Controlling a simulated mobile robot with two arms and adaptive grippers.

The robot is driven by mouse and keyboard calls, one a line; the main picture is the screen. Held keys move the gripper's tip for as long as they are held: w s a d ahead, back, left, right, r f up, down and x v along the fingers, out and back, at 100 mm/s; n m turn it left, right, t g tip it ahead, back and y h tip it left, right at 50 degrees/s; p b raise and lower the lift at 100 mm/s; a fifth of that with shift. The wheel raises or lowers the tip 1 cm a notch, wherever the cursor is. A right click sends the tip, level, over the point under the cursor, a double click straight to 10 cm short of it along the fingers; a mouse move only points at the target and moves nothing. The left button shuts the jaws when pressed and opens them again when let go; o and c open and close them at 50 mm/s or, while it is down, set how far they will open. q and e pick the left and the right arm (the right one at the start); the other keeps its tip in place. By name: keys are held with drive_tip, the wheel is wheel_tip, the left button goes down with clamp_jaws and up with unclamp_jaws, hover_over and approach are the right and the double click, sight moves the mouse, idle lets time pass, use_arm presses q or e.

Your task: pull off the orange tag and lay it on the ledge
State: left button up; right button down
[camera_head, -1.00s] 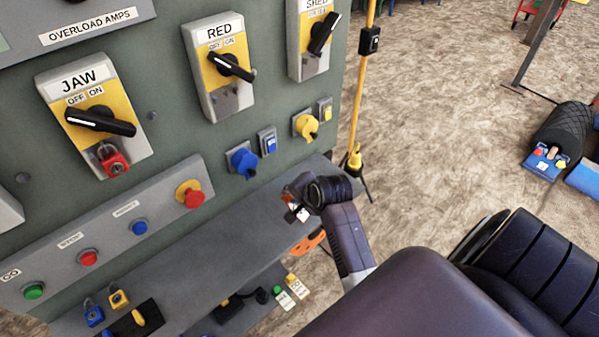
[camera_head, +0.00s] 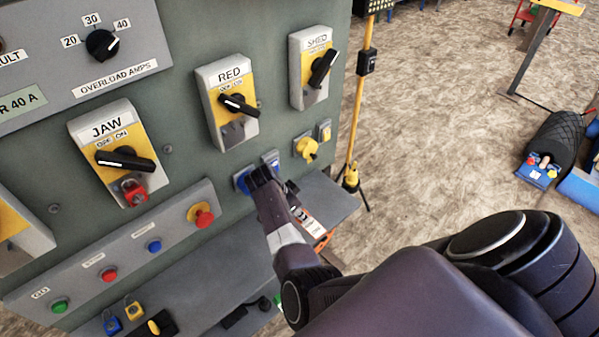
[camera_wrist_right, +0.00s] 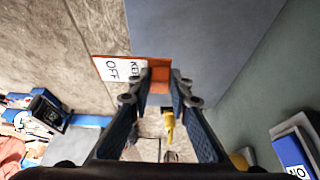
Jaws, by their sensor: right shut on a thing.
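The orange tag, with a white face reading "OFF" and "RED", is between the fingertips of my right gripper (camera_wrist_right: 160,76) in the right wrist view (camera_wrist_right: 122,69). The gripper is shut on its orange end. In the head view the tag's pale face (camera_head: 307,220) shows beside my right wrist, over the right part of the grey ledge (camera_head: 333,197). The ledge also shows in the wrist view (camera_wrist_right: 195,35), close by the tag. I cannot tell whether the tag touches it. My left gripper is not in view.
The panel carries the RED switch box (camera_head: 227,100), the JAW box (camera_head: 112,150) with a red padlock (camera_head: 134,192), and a yellow plug (camera_head: 306,147) near my wrist. A yellow pole (camera_head: 356,110) stands past the ledge's right end. Padlocks lie at lower left.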

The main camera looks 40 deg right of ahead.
drive_tip(key=shift+f+b, duration=2.95)
drive_tip(key=shift+f, duration=0.6)
drive_tip(key=shift+f+b, duration=0.4)
drive_tip(key=shift+f, duration=0.05)
drive_tip(key=c, duration=1.7)
unclamp_jaws()
